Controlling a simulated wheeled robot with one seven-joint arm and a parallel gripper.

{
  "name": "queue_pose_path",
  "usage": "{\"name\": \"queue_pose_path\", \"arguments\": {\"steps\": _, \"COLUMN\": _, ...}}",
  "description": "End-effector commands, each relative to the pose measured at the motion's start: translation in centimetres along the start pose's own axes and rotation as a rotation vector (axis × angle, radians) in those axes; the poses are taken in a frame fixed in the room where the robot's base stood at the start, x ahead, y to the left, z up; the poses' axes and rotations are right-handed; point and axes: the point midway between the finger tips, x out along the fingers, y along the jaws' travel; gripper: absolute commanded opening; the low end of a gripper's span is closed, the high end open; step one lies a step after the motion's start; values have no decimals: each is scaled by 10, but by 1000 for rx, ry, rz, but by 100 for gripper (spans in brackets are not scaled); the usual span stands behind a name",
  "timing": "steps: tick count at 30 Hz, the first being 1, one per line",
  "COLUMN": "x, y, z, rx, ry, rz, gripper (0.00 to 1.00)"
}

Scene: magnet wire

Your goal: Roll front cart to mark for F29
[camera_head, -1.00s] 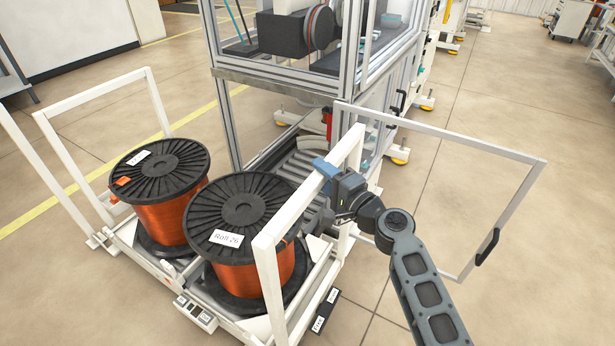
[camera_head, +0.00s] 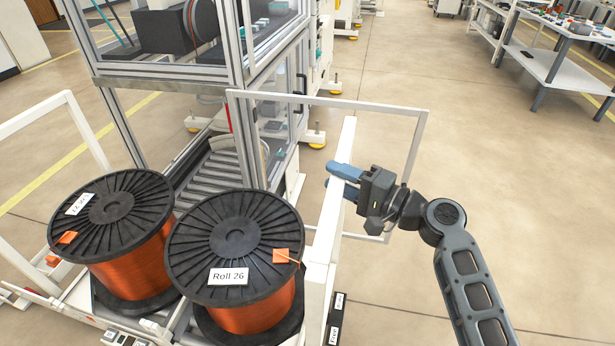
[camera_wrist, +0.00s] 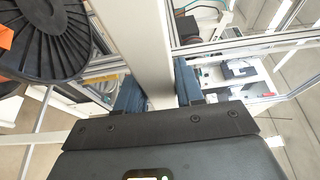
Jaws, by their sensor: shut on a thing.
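The front cart (camera_head: 318,275) is a low white frame with upright rails, and it stands at the open lower bay of the machine. It carries two black-flanged spools of orange wire. The right one (camera_head: 235,237) is labelled "Roll 26"; the left one (camera_head: 113,207) has a label I cannot read fully. My gripper (camera_head: 348,181) is shut on the top of the cart's right white rail. In the wrist view the blue fingers (camera_wrist: 158,88) sit on both sides of this white rail (camera_wrist: 143,45). I cannot make out a floor mark for F29.
The framed machine (camera_head: 190,95) stands behind the spools, with a roller conveyor (camera_head: 212,165) in its lower bay. Its open door frame (camera_head: 424,150) reaches behind my gripper. A dark plate with small labels (camera_head: 336,318) is beside the cart. Open floor lies to the right, before a workbench (camera_head: 560,65).

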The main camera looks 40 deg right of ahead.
Motion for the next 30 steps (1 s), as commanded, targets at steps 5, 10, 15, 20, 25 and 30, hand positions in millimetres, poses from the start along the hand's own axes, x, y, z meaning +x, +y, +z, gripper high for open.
{"name": "queue_pose_path", "arguments": {"steps": 5, "x": -29, "y": 1, "z": -21, "rx": -3, "ry": 29, "rz": 0, "gripper": 0}}
{"name": "queue_pose_path", "arguments": {"steps": 10, "x": -41, "y": 0, "z": -25, "rx": -3, "ry": 24, "rz": -1, "gripper": 0}}
{"name": "queue_pose_path", "arguments": {"steps": 15, "x": -44, "y": 0, "z": -25, "rx": -3, "ry": 19, "rz": -2, "gripper": 0}}
{"name": "queue_pose_path", "arguments": {"steps": 20, "x": -44, "y": -1, "z": -25, "rx": -3, "ry": 16, "rz": -3, "gripper": 0}}
{"name": "queue_pose_path", "arguments": {"steps": 25, "x": -44, "y": -1, "z": -24, "rx": -3, "ry": 15, "rz": -3, "gripper": 0}}
{"name": "queue_pose_path", "arguments": {"steps": 30, "x": -44, "y": -1, "z": -23, "rx": -3, "ry": 12, "rz": -2, "gripper": 53}}
